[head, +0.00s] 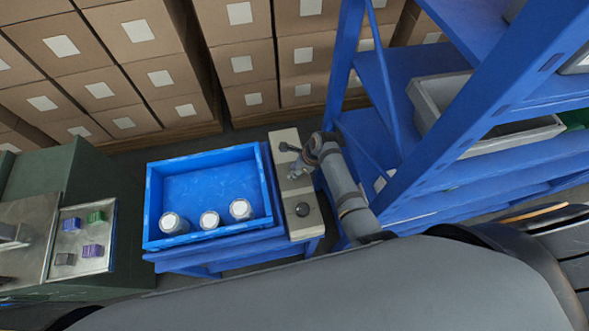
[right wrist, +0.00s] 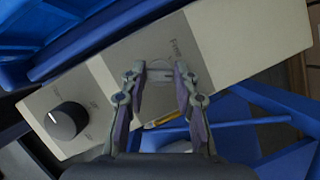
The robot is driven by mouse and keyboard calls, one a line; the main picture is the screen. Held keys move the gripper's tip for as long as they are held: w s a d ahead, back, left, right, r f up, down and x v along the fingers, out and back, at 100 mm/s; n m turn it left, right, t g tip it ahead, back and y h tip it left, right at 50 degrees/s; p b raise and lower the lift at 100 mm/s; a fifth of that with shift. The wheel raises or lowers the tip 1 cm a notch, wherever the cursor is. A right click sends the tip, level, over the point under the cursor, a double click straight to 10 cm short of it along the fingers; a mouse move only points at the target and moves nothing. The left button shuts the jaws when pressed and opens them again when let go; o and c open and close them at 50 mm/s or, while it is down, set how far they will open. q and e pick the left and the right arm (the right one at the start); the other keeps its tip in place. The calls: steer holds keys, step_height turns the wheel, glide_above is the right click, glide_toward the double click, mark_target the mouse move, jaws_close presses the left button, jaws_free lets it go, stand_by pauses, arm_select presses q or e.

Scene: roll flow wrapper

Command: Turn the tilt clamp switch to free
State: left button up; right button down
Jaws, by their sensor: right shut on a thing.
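A cream control box (head: 309,222) stands at the right end of the blue stand. My right gripper (head: 295,166) is over its far part. In the right wrist view my right gripper (right wrist: 160,76) has its fingertips on either side of a switch on the box (right wrist: 225,45) and is shut on it. The switch is mostly hidden between the fingers, and its pointing direction is not clear. A second, dark round knob (right wrist: 66,120) sits apart on the same box, also seen in the head view (head: 302,209). My left gripper is not in view.
A blue bin (head: 205,180) with three white-topped containers stands left of the box. Blue shelving (head: 400,120) rises close on the right. A tray with small coloured blocks (head: 70,262) is at the far left. Stacked cartons (head: 240,62) fill the back.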

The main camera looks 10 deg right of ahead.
steer(key=shift+r+n+g+p, duration=0.15)
steer(key=shift+n+g+p, duration=0.35)
steer(key=shift+n, duration=0.5)
steer(key=n+p, duration=0.1)
steer(key=n, duration=0.1)
steer(key=shift+w+n+g+y, duration=0.15)
steer(key=shift+n+g+y, duration=0.15)
steer(key=shift+n+g, duration=0.1)
steer(key=n+g, duration=0.1)
steer(key=n, duration=0.1)
steer(key=shift+n, duration=0.3)
steer(key=shift+f+n+g+b, duration=0.2)
steer(key=shift+n+g+b, duration=0.45)
steer(key=shift+n, duration=1.35)
steer(key=shift+h, duration=0.4)
steer(key=c, duration=1)
jaws_free()
steer(key=shift+g, duration=0.25)
steer(key=shift+w, duration=0.1)
steer(key=shift+r, duration=0.1)
